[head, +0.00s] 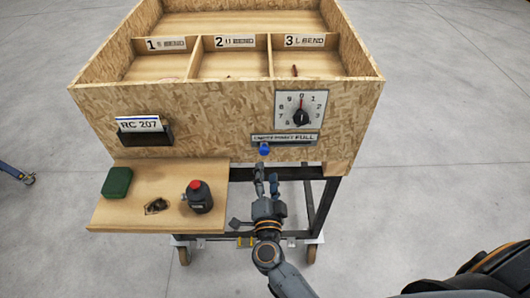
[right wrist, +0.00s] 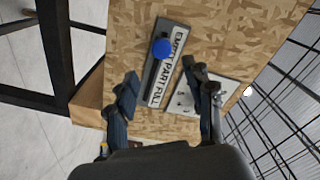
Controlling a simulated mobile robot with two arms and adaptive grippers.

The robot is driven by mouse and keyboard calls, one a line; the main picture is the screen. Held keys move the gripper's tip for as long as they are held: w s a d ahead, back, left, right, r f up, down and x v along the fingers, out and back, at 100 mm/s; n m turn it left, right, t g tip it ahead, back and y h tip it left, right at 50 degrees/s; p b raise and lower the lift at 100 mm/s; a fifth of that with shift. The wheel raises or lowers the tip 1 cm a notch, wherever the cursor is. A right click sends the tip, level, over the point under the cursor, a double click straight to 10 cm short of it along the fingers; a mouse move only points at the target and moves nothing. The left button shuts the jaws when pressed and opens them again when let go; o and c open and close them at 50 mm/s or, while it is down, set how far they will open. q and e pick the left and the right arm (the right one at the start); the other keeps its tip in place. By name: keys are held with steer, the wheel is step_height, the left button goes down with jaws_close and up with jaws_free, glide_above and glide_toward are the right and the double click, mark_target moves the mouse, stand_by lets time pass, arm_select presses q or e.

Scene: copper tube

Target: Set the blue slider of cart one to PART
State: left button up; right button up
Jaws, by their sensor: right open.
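The blue slider knob (head: 264,149) sticks out from the front of the wooden cart box (head: 210,120), under a label plate (head: 300,138) reading EMPTY, PART, FULL. The knob is at the EMPTY end. In the right wrist view the knob (right wrist: 162,49) shows beside the word EMPTY on the tilted plate (right wrist: 168,65). My right gripper (head: 266,172) is just below the knob, pointing at the panel. Its fingers are open and empty, and they are apart from the knob in the right wrist view (right wrist: 160,78). My left gripper is not in view.
A dial (head: 301,110) is above the slider. A card holder (head: 144,130) is at the left of the panel. A side shelf (head: 120,218) carries a dark bottle (head: 199,197), a green box (head: 117,182) and a small dark item (head: 156,206). The floor at right is clear.

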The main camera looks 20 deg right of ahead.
mark_target(265, 153)
steer(key=b+x, duration=0.1)
steer(key=x, duration=0.7)
steer(key=shift+w+a+b, duration=0.1)
steer(key=shift+w+b, duration=0.25)
steer(key=shift+w, duration=0.2)
steer(key=shift+c, duration=0.6)
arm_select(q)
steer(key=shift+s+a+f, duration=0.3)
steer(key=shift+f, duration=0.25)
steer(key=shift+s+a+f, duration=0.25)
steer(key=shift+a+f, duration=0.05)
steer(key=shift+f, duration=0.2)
arm_select(e)
jaws_close()
